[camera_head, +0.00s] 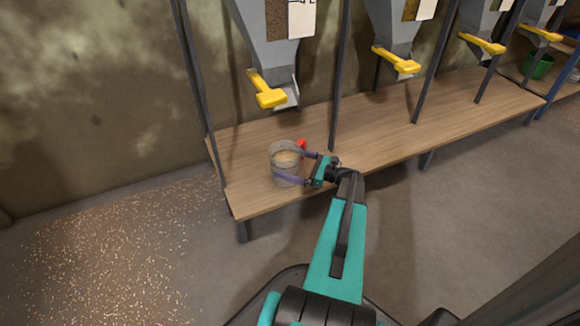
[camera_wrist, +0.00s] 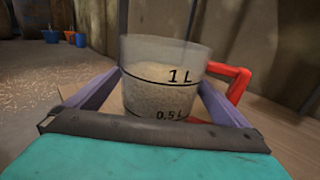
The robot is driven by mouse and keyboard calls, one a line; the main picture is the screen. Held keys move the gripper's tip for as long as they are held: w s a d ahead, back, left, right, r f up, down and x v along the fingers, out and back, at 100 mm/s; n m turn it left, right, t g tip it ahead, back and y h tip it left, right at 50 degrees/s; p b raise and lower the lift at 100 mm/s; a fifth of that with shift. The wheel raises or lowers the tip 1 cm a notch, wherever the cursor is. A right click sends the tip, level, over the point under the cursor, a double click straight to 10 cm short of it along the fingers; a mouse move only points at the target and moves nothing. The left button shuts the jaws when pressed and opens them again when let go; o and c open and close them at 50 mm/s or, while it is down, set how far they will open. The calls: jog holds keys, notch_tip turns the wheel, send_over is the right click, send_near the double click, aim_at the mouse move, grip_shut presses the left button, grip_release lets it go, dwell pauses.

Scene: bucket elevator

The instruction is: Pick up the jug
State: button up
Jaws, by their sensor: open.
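The jug (camera_head: 284,158) is a clear measuring jug with a red handle, standing upright near the left end of the wooden bench. In the wrist view the jug (camera_wrist: 163,80) shows 1 L and 0.5 L marks and pale grain inside, up to around the 1 L line. My gripper (camera_head: 291,166) is open, with its two purple fingers reaching along either side of the jug. In the wrist view the fingers flank the jug left and right, and the red handle (camera_wrist: 236,84) is on the right. I cannot tell whether the fingers touch it.
The wooden bench (camera_head: 390,132) runs right along the wall and is mostly clear. A grey hopper with a yellow lever (camera_head: 267,92) hangs above and behind the jug, with several more to the right. Dark posts (camera_head: 340,75) rise from the bench. Grain (camera_head: 125,250) is scattered on the floor at left.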

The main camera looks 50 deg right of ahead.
aim_at(287, 156)
jog(key=shift+w+a, duration=0.15)
jog(key=shift+w, duration=0.2)
dwell(0.3)
jog(key=shift+r, duration=0.1)
jog(key=c, duration=1.9)
jog(key=shift+r, duration=0.15)
jog(key=shift+s+d+r+p, duration=0.9)
jog(key=shift+s+p, duration=0.45)
jog(key=shift+s, duration=1.1)
jog(key=shift+s+d+r+p, duration=0.65)
jog(key=shift+s+d+p, duration=0.6)
jog(key=shift+s, duration=1.25)
jog(key=shift+s+d+r+p, duration=0.85)
jog(key=shift+s+p, duration=0.6)
jog(key=shift+s, duration=1)
